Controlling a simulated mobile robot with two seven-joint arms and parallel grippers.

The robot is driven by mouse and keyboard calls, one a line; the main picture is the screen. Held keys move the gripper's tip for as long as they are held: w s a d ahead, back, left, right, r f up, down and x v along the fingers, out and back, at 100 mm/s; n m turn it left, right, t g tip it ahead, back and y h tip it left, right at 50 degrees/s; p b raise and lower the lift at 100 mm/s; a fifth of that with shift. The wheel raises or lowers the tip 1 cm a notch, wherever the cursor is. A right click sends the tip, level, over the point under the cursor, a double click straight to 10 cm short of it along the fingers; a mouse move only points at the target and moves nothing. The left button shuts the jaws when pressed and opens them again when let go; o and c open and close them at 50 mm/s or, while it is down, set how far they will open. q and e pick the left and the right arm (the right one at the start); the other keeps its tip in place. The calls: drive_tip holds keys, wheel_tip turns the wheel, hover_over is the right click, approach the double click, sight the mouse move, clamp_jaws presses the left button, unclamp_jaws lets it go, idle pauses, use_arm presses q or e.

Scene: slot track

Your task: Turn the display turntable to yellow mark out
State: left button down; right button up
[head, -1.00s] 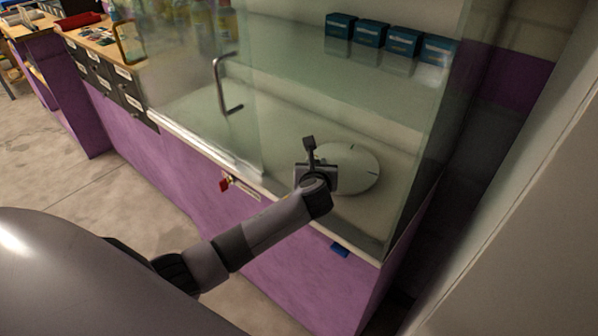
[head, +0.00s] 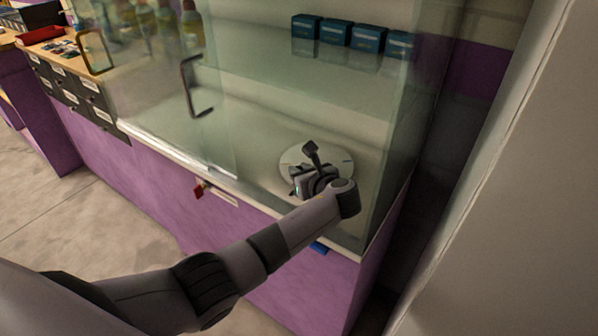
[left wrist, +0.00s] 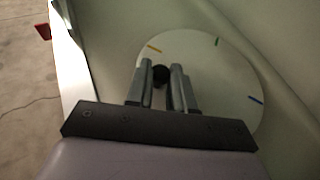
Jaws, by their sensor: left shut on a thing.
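The display turntable (head: 342,164) is a pale round disc on the floor of the glass case. In the left wrist view the disc (left wrist: 225,85) shows a yellow mark (left wrist: 154,48) at its upper left edge, a green mark (left wrist: 217,41) at the top and a blue mark (left wrist: 256,99) at the right. My left gripper (head: 301,180) is over the near part of the disc. In the left wrist view its fingers (left wrist: 161,70) are shut on a small dark knob (left wrist: 160,76) on the disc, near the yellow mark. My right gripper is not in view.
A glass pane with a dark handle (head: 196,88) stands left of the disc. The case's front ledge (head: 180,155) runs below my left forearm. Several teal boxes (head: 336,31) sit on the shelf behind. A red tag (head: 199,191) hangs on the purple front.

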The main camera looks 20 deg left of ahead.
use_arm(q)
drive_tip(key=shift+a, duration=0.15)
drive_tip(key=c, duration=1)
unclamp_jaws()
drive_tip(key=shift+c, duration=0.2)
